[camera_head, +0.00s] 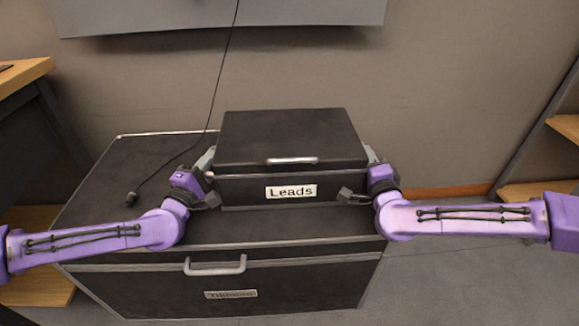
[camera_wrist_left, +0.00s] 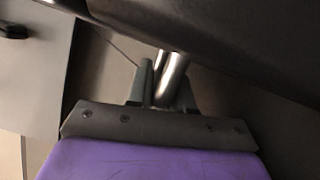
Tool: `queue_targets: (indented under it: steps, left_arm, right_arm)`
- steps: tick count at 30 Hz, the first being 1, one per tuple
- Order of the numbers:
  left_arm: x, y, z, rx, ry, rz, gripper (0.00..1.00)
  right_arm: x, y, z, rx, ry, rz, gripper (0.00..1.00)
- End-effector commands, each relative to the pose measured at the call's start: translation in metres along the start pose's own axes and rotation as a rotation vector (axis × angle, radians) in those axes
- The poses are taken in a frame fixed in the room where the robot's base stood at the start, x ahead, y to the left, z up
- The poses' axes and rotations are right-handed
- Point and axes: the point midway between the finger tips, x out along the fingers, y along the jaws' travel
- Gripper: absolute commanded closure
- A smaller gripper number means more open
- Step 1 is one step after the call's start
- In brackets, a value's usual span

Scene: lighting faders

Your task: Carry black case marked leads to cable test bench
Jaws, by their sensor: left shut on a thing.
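The black case marked Leads (camera_head: 291,163) is upright with its lid shut, over the top of a larger black trunk; whether it touches the trunk is unclear. Its dark side fills the upper right of the left wrist view (camera_wrist_left: 240,35). My left gripper (camera_head: 206,162) is at the case's left side, shut on a metal side handle (camera_wrist_left: 173,78) in the wrist view. My right gripper (camera_head: 372,160) is at the case's right side; its fingertips are mostly hidden, so its grip cannot be told. No bench marked for cable testing can be made out.
The large black trunk (camera_head: 140,215) has a front handle (camera_head: 215,265) and a blurred label. A thin black cable (camera_head: 222,70) hangs down onto its left top. Wooden shelving stands at the left (camera_head: 25,75) and right (camera_head: 540,190). Grey floor is clear at lower right.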

Motion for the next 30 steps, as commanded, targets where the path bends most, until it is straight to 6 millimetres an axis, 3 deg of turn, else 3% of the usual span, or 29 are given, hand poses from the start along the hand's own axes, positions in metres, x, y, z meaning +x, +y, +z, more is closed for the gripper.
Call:
queue_targets:
  steps: [19,30]
  left_arm:
    - [0.0,0.002,-0.001,-0.003,0.003,0.006,1.0]
    - [0.002,0.023,0.002,-0.003,0.003,0.011,1.0]
  right_arm:
    - [-0.001,0.005,0.0,-0.004,0.001,0.01,1.0]
    - [0.0,-0.017,-0.005,-0.004,0.002,0.001,1.0]
